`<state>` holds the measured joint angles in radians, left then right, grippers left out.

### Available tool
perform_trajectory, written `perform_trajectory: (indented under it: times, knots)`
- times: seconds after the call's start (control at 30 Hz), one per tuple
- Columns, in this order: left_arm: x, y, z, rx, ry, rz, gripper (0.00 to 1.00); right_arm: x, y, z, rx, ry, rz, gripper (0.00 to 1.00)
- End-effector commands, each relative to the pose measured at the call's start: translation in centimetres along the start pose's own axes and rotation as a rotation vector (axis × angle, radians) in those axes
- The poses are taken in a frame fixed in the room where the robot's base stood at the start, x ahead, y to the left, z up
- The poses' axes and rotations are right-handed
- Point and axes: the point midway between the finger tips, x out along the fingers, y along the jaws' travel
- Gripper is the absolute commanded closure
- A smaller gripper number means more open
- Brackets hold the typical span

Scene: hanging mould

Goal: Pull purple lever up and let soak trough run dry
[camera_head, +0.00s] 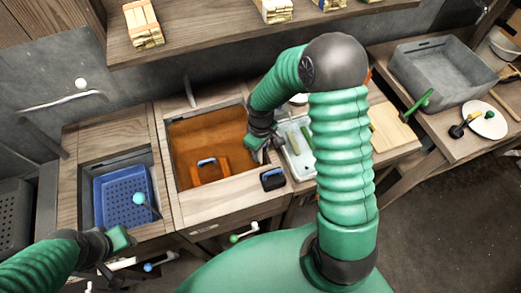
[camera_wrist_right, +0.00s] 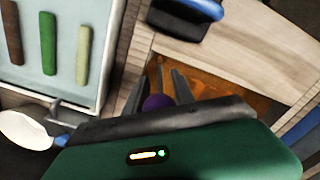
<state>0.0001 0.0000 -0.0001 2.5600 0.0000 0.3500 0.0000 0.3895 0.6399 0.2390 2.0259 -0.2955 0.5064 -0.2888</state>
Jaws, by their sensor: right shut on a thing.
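The soak trough (camera_head: 177,112) is set into the wooden bench and holds orange-brown liquid; its inside also shows in the right wrist view (camera_wrist_right: 205,75). My right gripper (camera_head: 267,143) is at the trough's right edge in the head view. In the right wrist view its fingers (camera_wrist_right: 166,92) are shut around the purple lever's round knob (camera_wrist_right: 155,103). The rest of the lever is hidden by the gripper. My left gripper (camera_head: 118,240) hangs at the lower left, away from the trough; its finger opening does not show clearly.
A blue basket (camera_head: 117,200) sits in the left basin. An orange float with a blue handle (camera_head: 208,169) is in the trough. A black block with a blue handle (camera_head: 272,179) lies on the front rim. Green (camera_head: 243,234) and blue (camera_head: 160,262) handles stick out of the bench front.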

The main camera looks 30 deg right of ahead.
Motion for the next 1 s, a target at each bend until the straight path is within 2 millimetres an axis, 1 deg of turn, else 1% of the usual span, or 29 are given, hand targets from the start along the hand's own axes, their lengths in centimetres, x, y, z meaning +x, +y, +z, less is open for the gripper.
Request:
perform_trajectory:
  times: [0.87, 0.93, 1.0]
  knots:
    - [0.0, 0.01, 0.0, 0.0, 0.0, 0.0, 0.64, 0.08, -0.05, 0.21, 0.0, -0.005, -0.002, 1.0]
    - [-0.14, 0.01, -0.03, 0.0, 0.0, 0.0, 0.64, -0.08, -0.06, 0.21, 0.0, -0.005, -0.002, 1.0]
    - [-0.78, 0.01, -0.18, 0.0, 0.0, 0.0, 0.64, -0.79, -0.05, 0.21, 0.0, -0.005, -0.002, 1.0]
